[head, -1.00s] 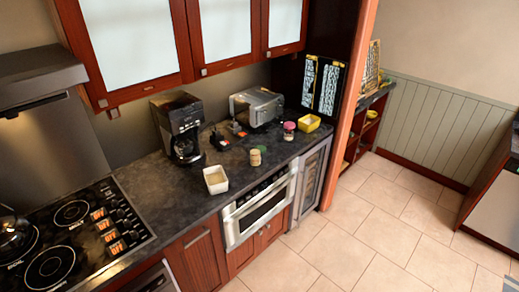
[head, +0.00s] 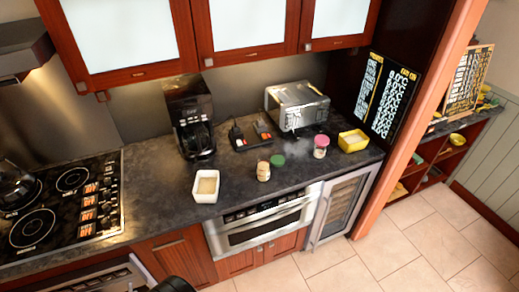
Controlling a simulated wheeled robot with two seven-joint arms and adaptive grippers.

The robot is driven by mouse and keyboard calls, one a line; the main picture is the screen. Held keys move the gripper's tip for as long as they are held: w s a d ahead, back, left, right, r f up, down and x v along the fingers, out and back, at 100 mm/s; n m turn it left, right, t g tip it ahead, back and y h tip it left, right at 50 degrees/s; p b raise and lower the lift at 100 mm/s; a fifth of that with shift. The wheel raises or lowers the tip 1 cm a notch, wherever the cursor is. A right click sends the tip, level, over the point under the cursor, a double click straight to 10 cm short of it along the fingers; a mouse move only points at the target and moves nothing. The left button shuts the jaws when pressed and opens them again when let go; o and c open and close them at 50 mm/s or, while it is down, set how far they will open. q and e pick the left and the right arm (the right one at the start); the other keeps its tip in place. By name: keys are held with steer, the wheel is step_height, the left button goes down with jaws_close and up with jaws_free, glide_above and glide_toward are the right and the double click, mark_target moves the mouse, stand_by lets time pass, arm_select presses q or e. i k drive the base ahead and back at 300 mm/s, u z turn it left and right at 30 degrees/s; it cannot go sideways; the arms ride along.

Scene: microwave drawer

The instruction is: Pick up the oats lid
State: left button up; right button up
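A round green lid (head: 277,160) lies on the dark countertop just behind a small jar (head: 263,171) with pale contents. A second jar with a pink lid (head: 321,147) stands to the right of the green lid. I cannot read any labels, so I cannot tell for sure which lid is the oats lid. A small dark shape shows at the bottom edge; I cannot tell whether it is mine. Neither gripper can be made out in the head view.
A white square bowl (head: 206,186) stands left of the jars, and a yellow container (head: 352,140) right. A coffee maker (head: 190,118) and a toaster oven (head: 297,106) stand behind. The microwave drawer (head: 262,219) is shut below. The counter's front strip is mostly clear.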

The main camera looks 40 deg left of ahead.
mark_target(277, 161)
steer(key=u, duration=0.8)
steer(key=i, duration=0.9)
steer(key=u, duration=1.05)
